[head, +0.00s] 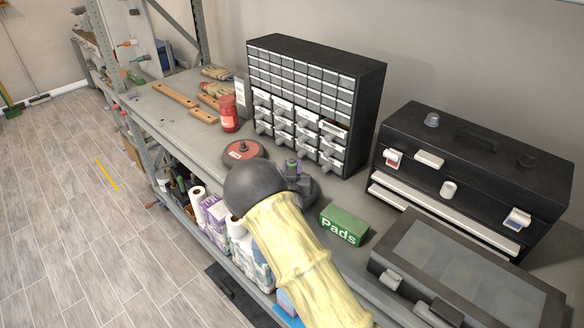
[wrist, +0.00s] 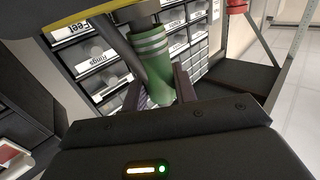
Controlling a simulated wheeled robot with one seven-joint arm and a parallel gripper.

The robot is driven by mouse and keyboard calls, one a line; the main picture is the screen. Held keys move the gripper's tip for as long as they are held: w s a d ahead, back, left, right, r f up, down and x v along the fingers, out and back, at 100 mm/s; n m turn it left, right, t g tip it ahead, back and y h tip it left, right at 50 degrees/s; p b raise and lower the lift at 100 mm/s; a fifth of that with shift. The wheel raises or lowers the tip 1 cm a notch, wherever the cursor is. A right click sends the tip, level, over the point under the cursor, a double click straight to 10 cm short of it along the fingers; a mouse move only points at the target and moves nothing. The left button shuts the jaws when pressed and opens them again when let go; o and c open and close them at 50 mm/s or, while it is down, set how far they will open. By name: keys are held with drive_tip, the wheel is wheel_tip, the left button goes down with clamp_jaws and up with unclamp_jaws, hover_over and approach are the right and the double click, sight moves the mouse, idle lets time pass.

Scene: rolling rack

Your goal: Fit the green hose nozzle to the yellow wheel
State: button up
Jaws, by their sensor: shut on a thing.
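My gripper (head: 294,172) is shut on the green hose nozzle (wrist: 153,62), a green cylinder with white bands. In the wrist view the nozzle stands between the two fingers of my gripper (wrist: 160,88), its upper end running up to the top edge. A dark part with a yellow area (wrist: 92,26) lies beside and above it; I cannot tell whether this belongs to the nozzle. In the head view only a small bit of the nozzle (head: 291,163) shows above the bench, in front of the drawer cabinet. I cannot make out the yellow wheel in either view.
A black drawer cabinet (head: 318,68) stands close behind my gripper. A red disc (head: 232,151) and a red jar (head: 229,119) are to its left, a green Pads box (head: 343,225) to its right. A black toolbox (head: 490,150) and a lidded case (head: 465,275) fill the right.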

drive_tip(key=shift+d+f+b, duration=0.15)
drive_tip(key=shift+f+b, duration=0.15)
drive_tip(key=shift+f, duration=0.05)
drive_tip(key=shift+s+f, duration=0.1)
drive_tip(key=shift+f, duration=0.15)
drive_tip(key=o, duration=1.1)
drive_tip(key=shift+s+b, duration=0.1)
drive_tip(key=shift+b, duration=0.2)
drive_tip(key=s+b, duration=0.2)
drive_tip(key=s, duration=0.3)
drive_tip(key=s+b, duration=0.2)
drive_tip(key=s, duration=0.4)
drive_tip(key=s+b, duration=0.1)
drive_tip(key=s, duration=0.5)
drive_tip(key=shift+a+b, duration=0.4)
